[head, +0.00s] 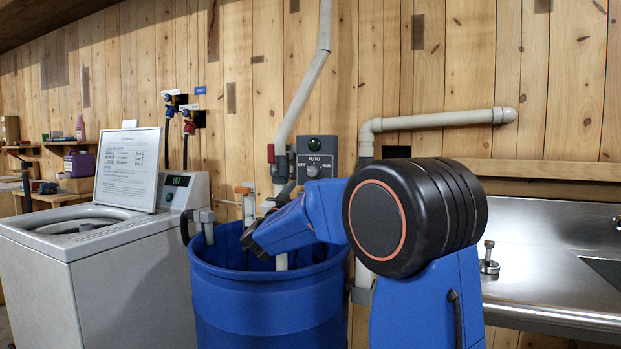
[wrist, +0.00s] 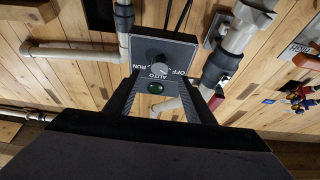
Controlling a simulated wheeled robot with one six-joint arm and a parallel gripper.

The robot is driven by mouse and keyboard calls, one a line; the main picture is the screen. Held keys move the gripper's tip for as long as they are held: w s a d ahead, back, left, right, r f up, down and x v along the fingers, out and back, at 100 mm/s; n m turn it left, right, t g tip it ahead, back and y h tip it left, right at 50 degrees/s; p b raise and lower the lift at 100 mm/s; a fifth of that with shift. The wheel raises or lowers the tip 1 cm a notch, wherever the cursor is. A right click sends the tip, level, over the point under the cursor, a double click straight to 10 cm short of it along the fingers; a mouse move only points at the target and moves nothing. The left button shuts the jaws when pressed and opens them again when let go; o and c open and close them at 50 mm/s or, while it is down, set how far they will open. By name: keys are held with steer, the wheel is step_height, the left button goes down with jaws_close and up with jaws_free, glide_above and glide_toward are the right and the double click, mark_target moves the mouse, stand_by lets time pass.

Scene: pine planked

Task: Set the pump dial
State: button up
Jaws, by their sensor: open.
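The pump dial (head: 312,171) is a round grey knob on a dark control box (head: 329,151) on the plank wall. OFF, AUTO and RUN are lettered around it, and a green lamp (head: 314,144) sits above. In the wrist view the box is upside down, with the dial (wrist: 158,61) above the lettering and the lamp (wrist: 155,88) below. I cannot clearly tell which mark the dial points to. My gripper (wrist: 165,88) is open and empty, its fingers apart on either side of the box in that view. In the head view my arm partly hides it, below and left of the box.
A blue barrel (head: 270,310) stands below the box, with a pale pipe (head: 306,80) running down into it. A washing machine (head: 95,265) with a propped sign (head: 127,168) is at left. A steel sink (head: 550,265) is at right, under a horizontal pipe (head: 440,119).

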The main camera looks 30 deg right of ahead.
mark_target(311, 174)
steer(key=x, duration=0.8)
steer(key=shift+c, duration=0.4)
steer(key=c, duration=1)
